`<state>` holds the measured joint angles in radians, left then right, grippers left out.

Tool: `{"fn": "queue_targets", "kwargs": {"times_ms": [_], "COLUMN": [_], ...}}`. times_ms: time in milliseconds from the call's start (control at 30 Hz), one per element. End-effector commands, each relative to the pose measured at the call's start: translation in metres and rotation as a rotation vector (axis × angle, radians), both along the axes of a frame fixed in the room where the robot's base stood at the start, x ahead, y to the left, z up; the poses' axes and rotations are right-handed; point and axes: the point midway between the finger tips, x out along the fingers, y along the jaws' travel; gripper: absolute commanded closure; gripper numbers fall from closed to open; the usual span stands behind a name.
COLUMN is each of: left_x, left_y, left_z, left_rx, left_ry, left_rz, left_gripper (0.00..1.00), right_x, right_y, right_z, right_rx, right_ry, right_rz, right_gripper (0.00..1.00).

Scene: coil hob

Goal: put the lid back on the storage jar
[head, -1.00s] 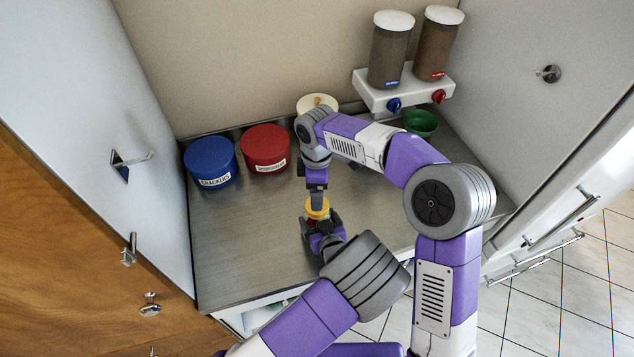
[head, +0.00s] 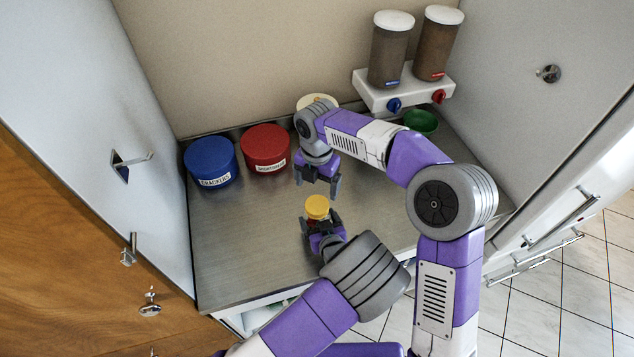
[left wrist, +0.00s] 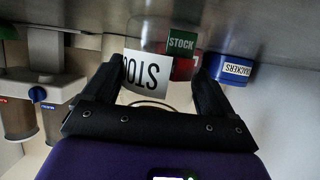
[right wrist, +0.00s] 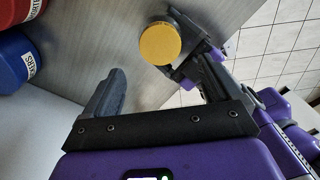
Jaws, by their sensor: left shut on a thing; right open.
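The yellow lid (head: 317,206) sits on top of the storage jar, close to the worktop's front edge, and looks about level. From above it covers most of the jar. My left gripper (head: 321,224) is shut around the jar's body. In the left wrist view the clear jar (left wrist: 146,75) shows between the fingers, with a white label and a green "STOCK" label. My right gripper (head: 317,188) is open and empty above and behind the lid, apart from it. In the right wrist view the lid (right wrist: 160,43) lies beyond the open fingers; the seating of its rim is hidden.
A blue canister (head: 211,162) and a red canister (head: 265,148) stand at the back left. A cream-lidded container (head: 316,101) is partly behind my right arm. A green bowl (head: 421,121) sits below the wall dispenser (head: 405,92). The left worktop (head: 240,235) is clear.

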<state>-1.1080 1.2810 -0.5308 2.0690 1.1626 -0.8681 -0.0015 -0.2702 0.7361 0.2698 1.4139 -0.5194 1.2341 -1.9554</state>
Motion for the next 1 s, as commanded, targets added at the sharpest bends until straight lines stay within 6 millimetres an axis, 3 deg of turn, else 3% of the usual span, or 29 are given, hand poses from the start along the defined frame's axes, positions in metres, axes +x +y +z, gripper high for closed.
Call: {"fn": "queue_targets", "kwargs": {"times_ms": [267, 700, 1000], "left_x": [0.000, 0.000, 0.000], "left_y": [0.000, 0.000, 0.000], "left_z": [0.001, 0.001, 0.001], "left_rx": [0.000, 0.000, 0.000], "left_ry": [-0.002, -0.002, -0.002], "left_rz": [0.000, 0.000, 0.000], "left_gripper": [0.99, 0.99, 0.99], "right_x": [0.000, 0.000, 0.000], "right_y": [0.000, 0.000, 0.000], "right_z": [-0.009, -0.071, -0.081], "right_rx": [-0.001, -0.001, 0.000], "right_ry": [0.002, 0.002, -0.001], "right_rz": [-0.002, -0.003, -0.004], "right_gripper": [0.09, 0.09, 0.09]}}
